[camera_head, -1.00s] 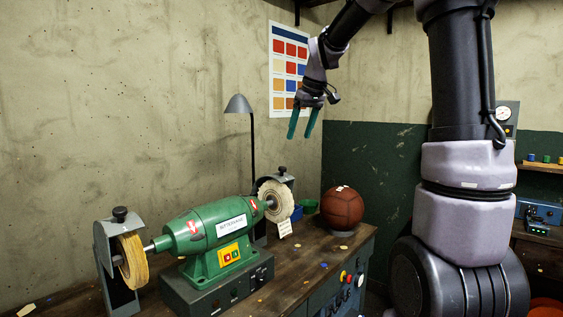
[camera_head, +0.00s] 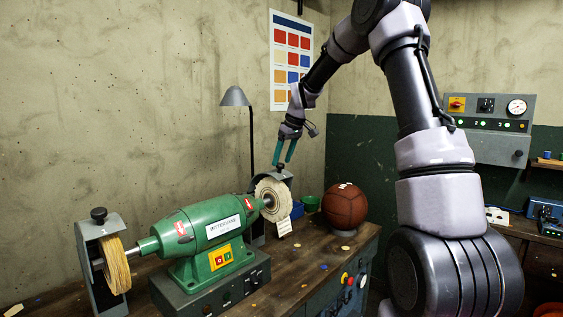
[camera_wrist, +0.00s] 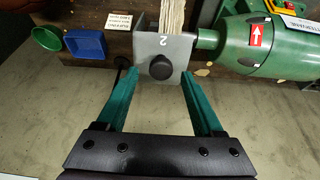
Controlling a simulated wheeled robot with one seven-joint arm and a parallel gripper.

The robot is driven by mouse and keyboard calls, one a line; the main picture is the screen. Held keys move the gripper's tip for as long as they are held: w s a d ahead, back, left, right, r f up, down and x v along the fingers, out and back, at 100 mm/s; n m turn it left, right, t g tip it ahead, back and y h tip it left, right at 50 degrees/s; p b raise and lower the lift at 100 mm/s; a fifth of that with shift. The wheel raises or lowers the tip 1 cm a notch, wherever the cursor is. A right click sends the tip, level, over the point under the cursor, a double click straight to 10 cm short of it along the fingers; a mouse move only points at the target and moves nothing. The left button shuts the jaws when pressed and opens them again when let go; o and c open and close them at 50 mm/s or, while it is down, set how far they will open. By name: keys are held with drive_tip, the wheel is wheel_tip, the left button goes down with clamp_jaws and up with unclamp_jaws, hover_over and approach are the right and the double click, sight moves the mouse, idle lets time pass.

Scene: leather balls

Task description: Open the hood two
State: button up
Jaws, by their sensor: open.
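Hood two is a grey metal guard (camera_head: 284,177) over the white buffing wheel (camera_head: 272,200) at the right end of the green machine (camera_head: 208,232). In the wrist view the hood (camera_wrist: 172,50) bears the number 2 and a round black knob (camera_wrist: 160,67). My gripper (camera_head: 286,160), with teal fingers, is open and empty just above the hood. In the wrist view the knob lies between the fingertips of my gripper (camera_wrist: 160,80); I cannot tell whether they touch it. The hood is down around the wheel's far side.
A second grey hood (camera_head: 98,228) with a black knob stands by the yellow wheel (camera_head: 116,264) at left. A lamp (camera_head: 235,97) rises behind the machine. A brown ball (camera_head: 344,206) and blue tray (camera_wrist: 85,45) and green bowl (camera_wrist: 47,38) are nearby.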

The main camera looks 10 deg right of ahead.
drive_tip(key=shift+x, duration=0.75)
clamp_jaws()
idle(0.9)
